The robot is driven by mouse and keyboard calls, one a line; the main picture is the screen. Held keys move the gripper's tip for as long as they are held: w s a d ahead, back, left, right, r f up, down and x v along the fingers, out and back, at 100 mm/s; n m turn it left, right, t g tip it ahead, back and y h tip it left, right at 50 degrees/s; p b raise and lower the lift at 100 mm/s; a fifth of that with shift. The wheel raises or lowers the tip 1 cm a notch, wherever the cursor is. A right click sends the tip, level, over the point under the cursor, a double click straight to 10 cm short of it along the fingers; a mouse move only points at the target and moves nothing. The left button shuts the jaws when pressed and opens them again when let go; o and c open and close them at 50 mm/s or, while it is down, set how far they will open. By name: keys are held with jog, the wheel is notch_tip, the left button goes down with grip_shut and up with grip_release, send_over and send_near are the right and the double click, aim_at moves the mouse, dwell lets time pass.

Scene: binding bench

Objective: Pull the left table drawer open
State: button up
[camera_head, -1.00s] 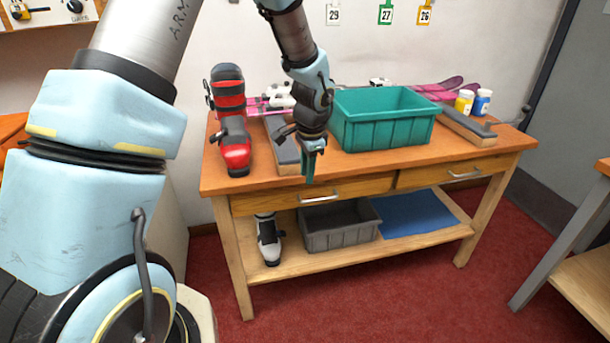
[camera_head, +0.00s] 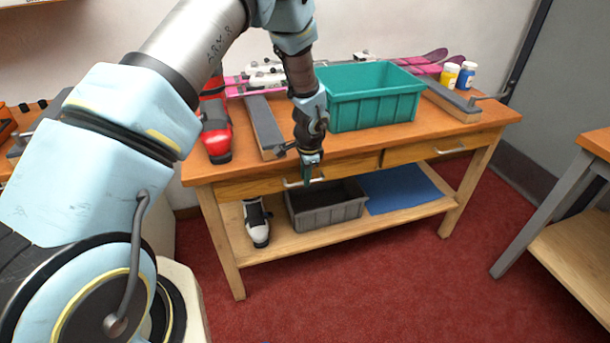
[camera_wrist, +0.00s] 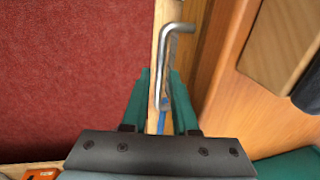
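The left table drawer (camera_head: 250,187) is a wooden front under the orange tabletop, and it looks closed. Its silver bar handle (camera_head: 292,184) is partly hidden behind my gripper (camera_head: 311,178), which points down at the drawer front. In the wrist view, my gripper (camera_wrist: 161,80) has its two green fingers apart, one on each side of the handle (camera_wrist: 163,50). The handle runs lengthwise between them, with its bent end beyond the fingertips. I see no clear contact between fingers and bar.
The table (camera_head: 350,152) carries a teal bin (camera_head: 372,108), a red ski boot (camera_head: 216,135), grey-topped blocks, skis and two bottles. A grey crate (camera_head: 328,212) and a white boot (camera_head: 257,225) stand on the lower shelf. Red carpet in front is clear.

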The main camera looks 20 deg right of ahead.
jog(key=shift+f, duration=0.35)
jog(key=shift+c, duration=0.4)
grip_shut()
dwell(0.9)
